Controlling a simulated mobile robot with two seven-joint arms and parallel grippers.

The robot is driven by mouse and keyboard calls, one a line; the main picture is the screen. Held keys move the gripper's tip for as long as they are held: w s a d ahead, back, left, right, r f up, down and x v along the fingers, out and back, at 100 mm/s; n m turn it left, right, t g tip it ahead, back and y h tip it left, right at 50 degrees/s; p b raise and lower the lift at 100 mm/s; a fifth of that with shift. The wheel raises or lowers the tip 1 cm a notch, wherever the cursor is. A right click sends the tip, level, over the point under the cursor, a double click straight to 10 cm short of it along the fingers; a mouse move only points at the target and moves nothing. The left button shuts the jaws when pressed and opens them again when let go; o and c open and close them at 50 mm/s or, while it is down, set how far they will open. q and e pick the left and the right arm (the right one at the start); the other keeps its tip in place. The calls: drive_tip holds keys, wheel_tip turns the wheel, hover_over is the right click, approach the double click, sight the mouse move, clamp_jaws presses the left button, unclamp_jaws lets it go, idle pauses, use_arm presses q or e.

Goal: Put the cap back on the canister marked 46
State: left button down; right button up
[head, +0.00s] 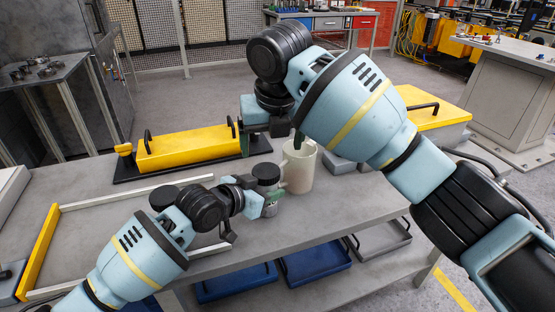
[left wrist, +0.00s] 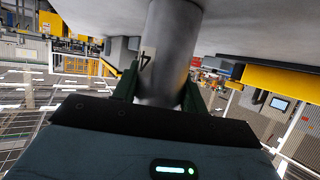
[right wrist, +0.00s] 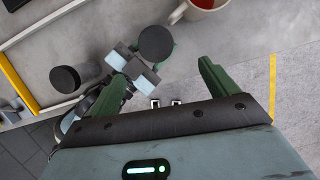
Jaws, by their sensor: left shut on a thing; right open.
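A grey cylindrical canister (left wrist: 170,45) shows in the left wrist view with a label; only the digit 4 is readable there. My left gripper (head: 272,198) is shut around its side at the table's front part. In the head view the canister (head: 266,185) looks upright, with a dark top like a cap (head: 265,170). The dark round top (right wrist: 157,44) also shows in the right wrist view; I cannot tell how it is seated. My right gripper (right wrist: 163,75) is open and empty, with the canister's top beyond its fingertips.
A cream mug (head: 301,175) stands just right of the canister, close to both grippers. A yellow block with black handles (head: 190,147) lies behind on a dark base. A yellow-and-white frame (head: 38,250) is at left on the table. Blue trays (head: 315,265) sit below.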

use_arm(q)
drive_tip(key=shift+s+d, duration=0.1)
drive_tip(key=shift+d, duration=0.25)
use_arm(e)
drive_tip(key=shift+w+d+v, duration=0.15)
drive_tip(key=shift+v, duration=0.7)
drive_tip(key=shift+w+d+v, duration=0.1)
drive_tip(key=shift+d+v, duration=0.05)
drive_tip(key=shift+v, duration=0.7)
drive_tip(key=shift+r, duration=0.1)
use_arm(q)
drive_tip(key=c, duration=0.7)
unclamp_jaws()
drive_tip(key=shift+r, duration=0.1)
drive_tip(key=shift+s, duration=0.1)
drive_tip(key=shift+p+v, duration=0.45)
drive_tip(key=shift+v, duration=3.45)
use_arm(e)
drive_tip(key=shift+r, duration=0.75)
